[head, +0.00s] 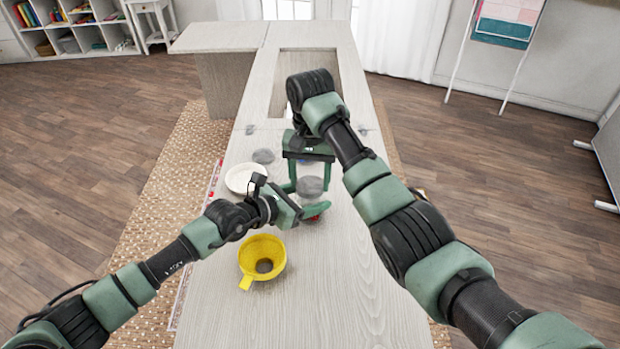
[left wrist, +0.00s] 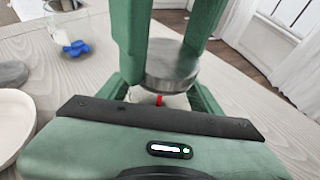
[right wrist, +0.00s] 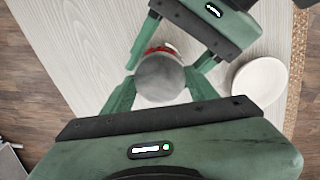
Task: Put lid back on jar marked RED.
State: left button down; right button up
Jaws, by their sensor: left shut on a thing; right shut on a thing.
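A round grey metal lid (head: 310,187) is between the fingers of my right gripper (head: 309,184), which is shut on it. It also shows in the left wrist view (left wrist: 172,66) and the right wrist view (right wrist: 160,78). Directly below is a pale jar (left wrist: 176,102) with red in it, mostly hidden by the lid and fingers. My left gripper (head: 312,214) is shut on this jar from the side. Red shows past the lid's edge in the right wrist view. The lid is over the jar's mouth; I cannot tell whether they touch. No label is readable.
A white bowl (head: 240,180) and a loose grey lid (head: 263,156) lie left of the grippers. A yellow funnel-shaped container (head: 262,247) stands nearer. A clear jar with blue pieces (left wrist: 75,48) stands farther back. The right front of the table is clear.

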jog(key=m, duration=0.4)
jog(key=o, duration=1.5)
jog(key=shift+o, duration=0.2)
jog(key=shift+r, duration=0.1)
jog(key=shift+r, duration=2.2)
jog(key=shift+c, duration=0.3)
